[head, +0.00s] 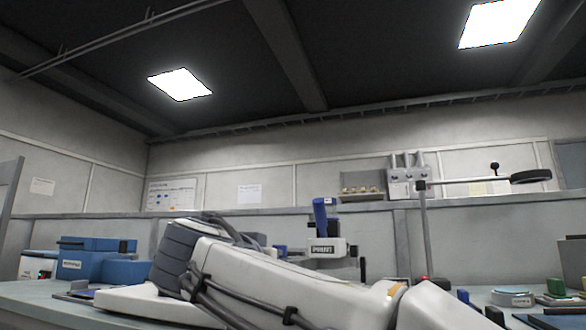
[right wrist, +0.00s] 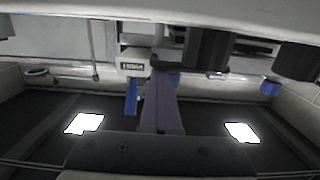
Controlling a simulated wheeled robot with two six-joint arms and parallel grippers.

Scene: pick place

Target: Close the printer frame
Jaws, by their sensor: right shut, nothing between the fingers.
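The printer shows in the head view as a white block with dark lettering (head: 326,248) and an upright blue part (head: 320,211) above it. Its lower part is hidden behind my white arm. In the right wrist view, which is upside down with the ceiling lights low, the white lettered block (right wrist: 135,64) and the blue part (right wrist: 131,98) sit just left of my right gripper (right wrist: 158,72). The gripper's fingers are together and empty, close to the block; I cannot tell whether they touch it. I cannot tell how far the frame is open. My left gripper is not in view.
Blue cases (head: 95,258) stand at the left of the bench. A lamp on a pole (head: 424,235) rises right of the printer. A grey partition (head: 480,232) runs behind the bench.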

